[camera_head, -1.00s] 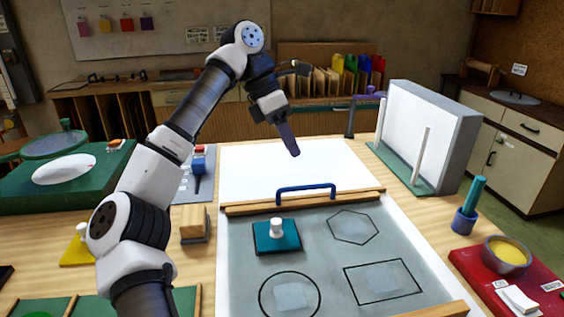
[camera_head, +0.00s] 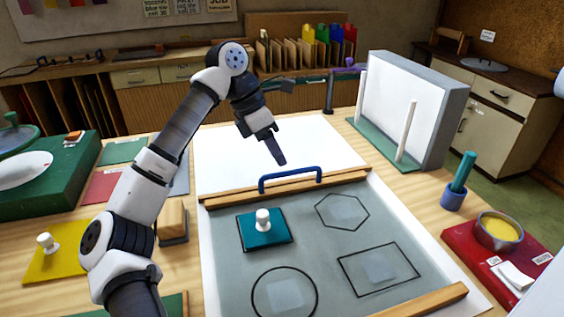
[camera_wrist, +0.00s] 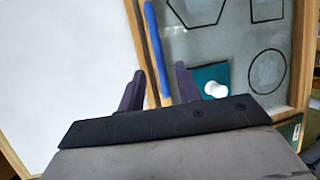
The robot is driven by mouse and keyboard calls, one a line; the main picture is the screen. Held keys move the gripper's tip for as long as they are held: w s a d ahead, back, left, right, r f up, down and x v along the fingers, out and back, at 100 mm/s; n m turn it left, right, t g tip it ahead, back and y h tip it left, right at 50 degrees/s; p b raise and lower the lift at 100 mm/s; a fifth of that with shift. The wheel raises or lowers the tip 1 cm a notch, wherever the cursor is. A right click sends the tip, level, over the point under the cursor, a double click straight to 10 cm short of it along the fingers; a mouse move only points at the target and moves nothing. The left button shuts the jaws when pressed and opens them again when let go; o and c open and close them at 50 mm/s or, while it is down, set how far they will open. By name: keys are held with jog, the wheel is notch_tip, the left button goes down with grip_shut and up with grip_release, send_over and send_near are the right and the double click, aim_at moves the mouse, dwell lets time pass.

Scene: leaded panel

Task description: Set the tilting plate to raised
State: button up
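What looks like the tilting plate is a grey panel (camera_head: 318,250) with dark outlines of a hexagon, a rectangle and a circle. It appears to lie flat on the white board. A blue bar handle (camera_head: 290,174) stands at its far wooden edge; in the wrist view the handle (camera_wrist: 156,50) runs ahead, in line with the gap between my fingers. My gripper (camera_head: 281,161) points down, just behind and above the handle in the head view. In the wrist view my gripper (camera_wrist: 160,88) is open, with nothing held between its two dark fingers.
A teal square with a white knob (camera_head: 263,219) sits on the panel. A yellow square with a knob (camera_head: 58,252) and a wooden block (camera_head: 172,220) lie left. A white upright screen (camera_head: 400,105) and a red tray (camera_head: 470,250) stand right. White board (camera_head: 225,165) behind the handle is clear.

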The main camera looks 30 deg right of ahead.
jog(key=shift+x, duration=2)
grip_shut()
